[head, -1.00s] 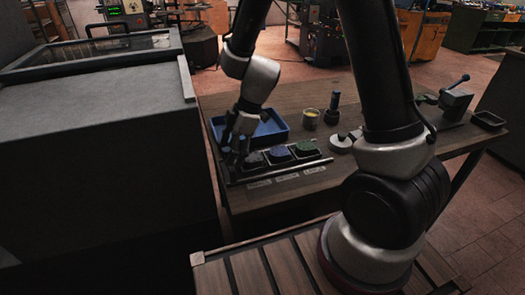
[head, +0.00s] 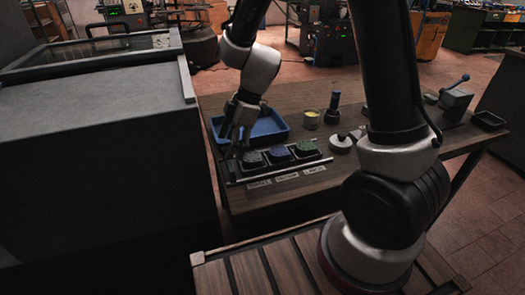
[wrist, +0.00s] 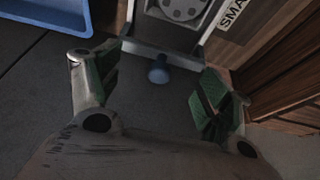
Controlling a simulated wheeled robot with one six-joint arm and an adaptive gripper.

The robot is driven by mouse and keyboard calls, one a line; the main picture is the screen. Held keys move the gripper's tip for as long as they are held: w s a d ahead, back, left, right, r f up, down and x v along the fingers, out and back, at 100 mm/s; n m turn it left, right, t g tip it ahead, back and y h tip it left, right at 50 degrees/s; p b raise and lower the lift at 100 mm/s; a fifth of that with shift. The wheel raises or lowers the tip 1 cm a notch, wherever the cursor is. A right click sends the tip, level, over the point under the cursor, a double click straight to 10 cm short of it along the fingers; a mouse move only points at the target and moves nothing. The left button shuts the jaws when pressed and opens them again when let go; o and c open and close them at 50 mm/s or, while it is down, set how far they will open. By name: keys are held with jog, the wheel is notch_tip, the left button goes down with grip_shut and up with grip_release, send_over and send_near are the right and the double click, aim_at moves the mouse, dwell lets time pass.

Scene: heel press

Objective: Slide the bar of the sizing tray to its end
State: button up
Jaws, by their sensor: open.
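The sizing tray (head: 281,173) lies near the table's front left, a long metal-edged frame with grey, blue and green pieces in a row. In the wrist view its near end (wrist: 203,40) shows a pale crossbar (wrist: 170,53) with a blue-grey knob (wrist: 158,74) sticking out towards me. My gripper (head: 236,148) is above the tray's left end. In the wrist view my gripper (wrist: 160,82) has its fingers wide apart, one on each side of the knob, with gaps to it. Whether the fingertips are level with the knob, I cannot tell.
A blue bin (head: 268,128) stands just behind the tray. A yellow-topped cup (head: 311,119), a dark upright tool (head: 333,107) and a round metal piece (head: 341,145) stand to the right. A large grey cabinet (head: 100,150) borders the table on the left.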

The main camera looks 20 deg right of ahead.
jog(key=shift+r, duration=0.4)
jog(key=shift+d+r, duration=0.35)
jog(key=shift+d, duration=0.4)
jog(key=shift+d+r, duration=0.3)
jog(key=shift+d, duration=0.45)
jog(key=shift+d+r, duration=0.35)
jog(key=shift+d, duration=0.4)
jog(key=shift+r, duration=0.1)
notch_tip(320, 180, up, 3)
jog(key=shift+f, duration=0.1)
